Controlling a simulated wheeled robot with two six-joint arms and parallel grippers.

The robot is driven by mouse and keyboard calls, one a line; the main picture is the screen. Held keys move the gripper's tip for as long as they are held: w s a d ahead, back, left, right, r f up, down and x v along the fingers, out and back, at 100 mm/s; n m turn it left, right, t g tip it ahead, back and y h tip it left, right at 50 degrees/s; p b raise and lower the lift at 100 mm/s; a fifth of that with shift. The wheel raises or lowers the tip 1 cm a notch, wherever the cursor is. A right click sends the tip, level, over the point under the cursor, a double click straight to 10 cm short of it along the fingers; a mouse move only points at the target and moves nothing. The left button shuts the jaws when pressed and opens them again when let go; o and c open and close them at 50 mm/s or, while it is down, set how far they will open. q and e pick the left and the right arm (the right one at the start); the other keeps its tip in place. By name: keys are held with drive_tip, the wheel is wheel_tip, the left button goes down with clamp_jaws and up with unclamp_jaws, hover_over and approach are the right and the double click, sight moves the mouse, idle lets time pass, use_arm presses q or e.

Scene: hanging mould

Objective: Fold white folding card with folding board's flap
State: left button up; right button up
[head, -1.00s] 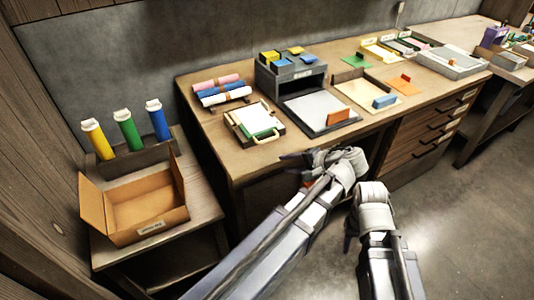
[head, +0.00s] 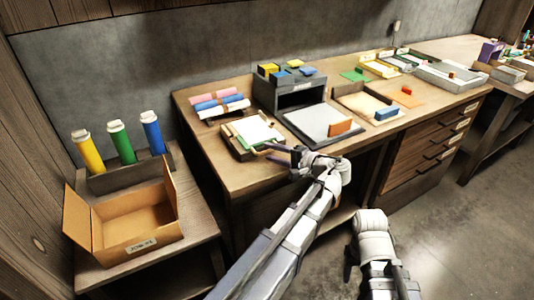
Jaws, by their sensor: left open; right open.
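A white card (head: 256,131) lies over something green in a small wooden tray (head: 232,145) near the desk's front left edge. Beside it to the right is a grey flat board (head: 312,120) with an upright orange tab (head: 340,127). Which board has the folding flap I cannot tell for sure. My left gripper (head: 283,156) is open and empty at the desk's front edge, close to the tray's front right corner; whether it touches is unclear. My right gripper (head: 350,260) is open, low in front of the desk, its fingers mostly hidden.
A wooden board with a blue block (head: 386,113) lies right of the grey board. Rolls (head: 221,104) and a dark organiser (head: 290,90) stand behind. An open cardboard box (head: 125,220) and three capped tubes (head: 122,142) are on the left side table.

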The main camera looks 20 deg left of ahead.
use_arm(q)
drive_tip(key=shift+x, duration=1.2)
drive_tip(key=shift+c, duration=0.3)
clamp_jaws()
